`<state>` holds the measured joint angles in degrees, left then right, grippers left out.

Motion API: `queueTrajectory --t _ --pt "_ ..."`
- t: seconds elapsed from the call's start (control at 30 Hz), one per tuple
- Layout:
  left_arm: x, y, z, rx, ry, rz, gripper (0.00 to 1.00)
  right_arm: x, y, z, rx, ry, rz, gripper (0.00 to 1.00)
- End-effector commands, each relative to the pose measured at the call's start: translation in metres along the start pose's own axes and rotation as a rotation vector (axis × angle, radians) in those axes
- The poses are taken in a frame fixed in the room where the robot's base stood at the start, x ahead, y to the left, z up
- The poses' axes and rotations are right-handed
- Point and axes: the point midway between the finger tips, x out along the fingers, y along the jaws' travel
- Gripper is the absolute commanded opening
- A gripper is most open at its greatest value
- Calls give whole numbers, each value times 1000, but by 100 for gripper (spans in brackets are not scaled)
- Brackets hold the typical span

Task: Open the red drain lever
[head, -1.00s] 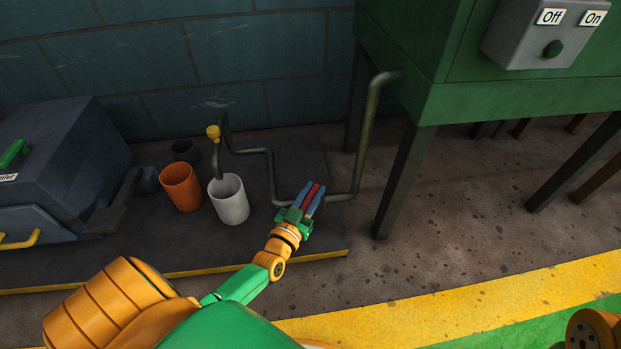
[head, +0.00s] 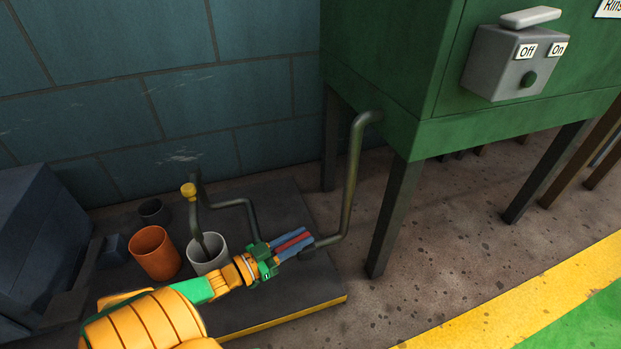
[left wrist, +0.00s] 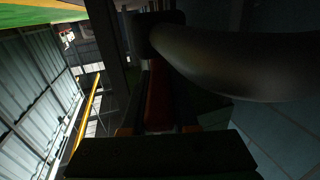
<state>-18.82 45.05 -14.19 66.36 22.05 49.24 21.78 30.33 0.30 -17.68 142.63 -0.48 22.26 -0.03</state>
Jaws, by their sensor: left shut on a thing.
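The red drain lever (head: 292,242) shows as a red strip between the blue-grey fingers of my left gripper (head: 305,241) in the head view. The gripper is shut on it. The lever points right, roughly along the low run of the dark drain pipe (head: 350,185). In the left wrist view the red lever (left wrist: 158,95) lies between the fingers, with the thick pipe (left wrist: 240,62) close in front. The fingers hide much of the lever and the pipe joint. My right gripper is not in view.
A white bucket (head: 205,250) stands under the pipe's spout, partly behind my left gripper. An orange bucket (head: 155,253) and a small dark pot (head: 151,210) are to its left. A green cabinet (head: 400,100) on legs stands right.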

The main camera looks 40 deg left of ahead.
Motion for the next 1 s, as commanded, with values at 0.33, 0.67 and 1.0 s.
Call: queueTrajectory --t 0.33,0.67,1.0 --pt "-5 -4 -1 0 3 16 0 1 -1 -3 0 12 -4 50" --pt "-5 -4 -1 0 4 15 52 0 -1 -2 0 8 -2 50" --pt "-8 -4 -1 0 1 13 57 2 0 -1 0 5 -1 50"
